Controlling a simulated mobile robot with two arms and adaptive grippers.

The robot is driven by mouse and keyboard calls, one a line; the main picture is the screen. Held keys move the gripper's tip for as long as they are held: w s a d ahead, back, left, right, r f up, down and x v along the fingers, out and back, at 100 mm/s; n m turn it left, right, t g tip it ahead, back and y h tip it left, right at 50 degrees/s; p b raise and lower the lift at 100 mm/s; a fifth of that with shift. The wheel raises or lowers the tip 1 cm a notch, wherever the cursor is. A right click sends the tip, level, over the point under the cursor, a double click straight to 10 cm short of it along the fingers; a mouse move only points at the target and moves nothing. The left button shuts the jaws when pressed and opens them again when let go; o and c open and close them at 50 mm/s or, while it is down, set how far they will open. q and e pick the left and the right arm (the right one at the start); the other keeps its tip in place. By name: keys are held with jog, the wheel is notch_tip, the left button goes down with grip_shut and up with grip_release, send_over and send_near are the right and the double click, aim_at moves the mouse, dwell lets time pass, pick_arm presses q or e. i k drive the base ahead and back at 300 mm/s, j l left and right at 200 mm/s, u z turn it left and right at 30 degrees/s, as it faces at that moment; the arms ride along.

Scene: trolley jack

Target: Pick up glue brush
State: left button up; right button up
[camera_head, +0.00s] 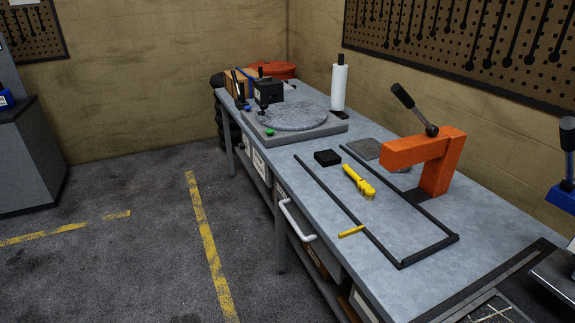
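A yellow brush-like tool (358,182), which looks like the glue brush, lies on the grey workbench (400,288). Its handle points to the back left, and its wider end, with a pale tip, points to the front right. It lies inside a dark rectangular frame (330,189) on the bench top, apart from the frame's bars. A small yellow stick (351,231) lies across the frame's left bar. Neither of my grippers is in view.
An orange press (430,152) with a black-knobbed lever stands right of the brush. A black block (327,157) lies behind it. A round grey plate (292,115), a paper roll (339,87) and boxes stand further back. A blue lever part (562,198) is at the right edge.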

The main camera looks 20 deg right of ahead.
aim_at(365, 189)
jog(key=i+j, duration=0.1)
jog(key=i, duration=0.4)
jog(key=i+j+z, duration=0.15)
jog(key=i, duration=0.35)
jog(key=i+j, duration=0.1)
jog(key=i, duration=0.4)
